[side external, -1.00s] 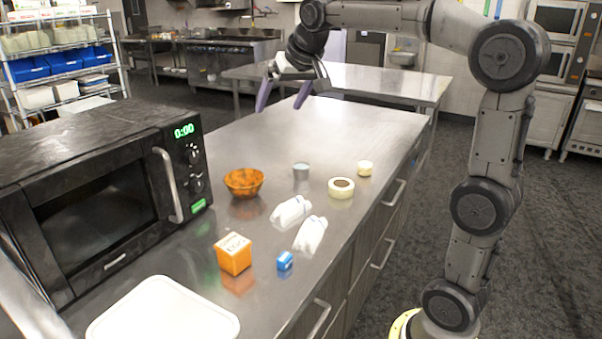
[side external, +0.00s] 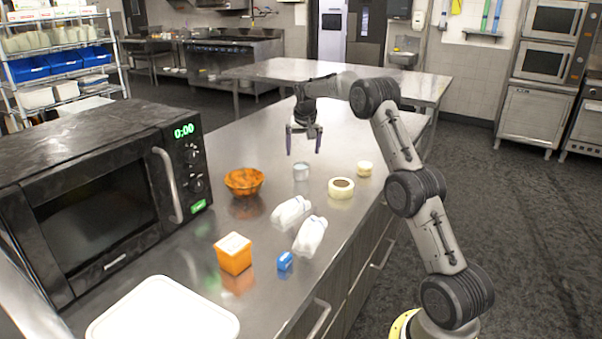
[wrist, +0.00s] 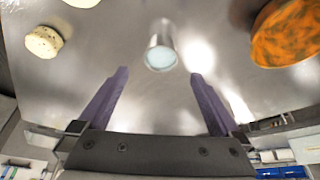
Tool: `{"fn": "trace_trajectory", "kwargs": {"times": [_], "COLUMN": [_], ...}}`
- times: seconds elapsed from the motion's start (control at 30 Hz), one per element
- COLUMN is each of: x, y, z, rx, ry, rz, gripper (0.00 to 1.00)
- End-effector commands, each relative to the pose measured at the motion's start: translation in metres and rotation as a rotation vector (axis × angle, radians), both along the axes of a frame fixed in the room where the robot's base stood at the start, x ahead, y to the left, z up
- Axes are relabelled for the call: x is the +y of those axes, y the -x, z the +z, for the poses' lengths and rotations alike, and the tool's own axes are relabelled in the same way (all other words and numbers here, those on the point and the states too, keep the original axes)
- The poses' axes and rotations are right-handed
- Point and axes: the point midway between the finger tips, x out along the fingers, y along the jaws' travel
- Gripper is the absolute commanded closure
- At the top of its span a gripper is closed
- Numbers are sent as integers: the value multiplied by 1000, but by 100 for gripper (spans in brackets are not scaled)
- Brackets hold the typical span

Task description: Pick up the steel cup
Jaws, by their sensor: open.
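The steel cup (side external: 301,172) is a small silvery cylinder standing upright on the steel counter, between the orange bowl and the tape roll. In the wrist view the steel cup (wrist: 160,50) shows beyond the fingertips, roughly centred between them, with a pale bluish top. My gripper (side external: 303,150) is open and empty, with its purple fingers pointing down just above and behind the cup. The fingers of my gripper (wrist: 160,75) are wide apart in the wrist view and do not touch the cup.
An orange bowl (side external: 244,182) stands left of the cup. A tape roll (side external: 341,188) and a small pale cylinder (side external: 364,169) stand to its right. Two white bottles (side external: 291,212) lie in front. An orange box (side external: 233,254), a blue box (side external: 285,261) and a microwave (side external: 100,190) are further off.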

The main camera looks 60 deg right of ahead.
Motion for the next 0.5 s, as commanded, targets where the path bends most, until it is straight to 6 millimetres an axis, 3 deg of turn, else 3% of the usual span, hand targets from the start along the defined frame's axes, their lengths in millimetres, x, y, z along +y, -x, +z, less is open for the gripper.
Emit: {"fn": "trace_trajectory", "kwargs": {"times": [0.2,0.5], "x": [-12,-17], "y": [-9,-14], "z": [-35,-57], "rx": [-1,0], "ry": [1,0], "rz": [0,1], "gripper": [0,0]}}
